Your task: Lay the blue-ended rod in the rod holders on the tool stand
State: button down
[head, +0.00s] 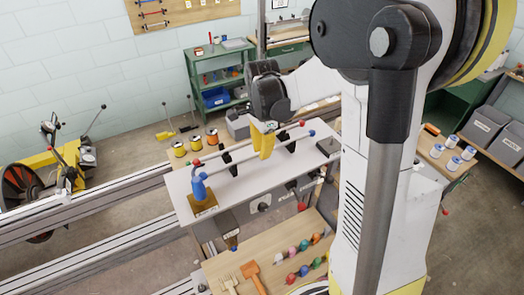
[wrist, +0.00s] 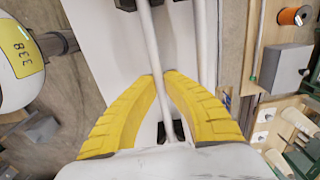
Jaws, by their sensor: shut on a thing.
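My gripper (head: 265,153), with yellow fingers, is shut on the blue-ended rod (head: 285,144) near its middle, over the white tool stand (head: 225,193). The rod's blue right end (head: 312,133) shows; its left end overlaps a blue piece in the head view. Two black rod holders, the left one (head: 229,161) and the right one (head: 290,146), rise from the stand close to the rod. I cannot tell whether it rests in them. In the wrist view, the rod (wrist: 148,40) runs between the finger tips (wrist: 164,77). The red-ended rod (head: 215,155) lies parallel behind it, apart from the fingers.
A blue piece (head: 199,188) stands on a wooden block at the stand's left end. A wooden table (head: 240,265) with brushes and colored items is in front. Long metal rails (head: 90,220) lie at left.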

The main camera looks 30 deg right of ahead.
jog(key=c, duration=1.5)
grip_release()
jog(key=shift+c, duration=0.2)
jog(key=shift+r, duration=0.1)
notch_tip(320, 180, up, 12)
jog(key=s+a+n+t, duration=0.7)
jog(key=s+a+n, duration=0.3)
jog(key=s+n, duration=0.6)
notch_tip(320, 180, down, 31)
jog(key=w+n+b, duration=0.1)
jog(key=n+b, duration=0.1)
jog(key=b, duration=2.8)
jog(key=shift+a, duration=0.15)
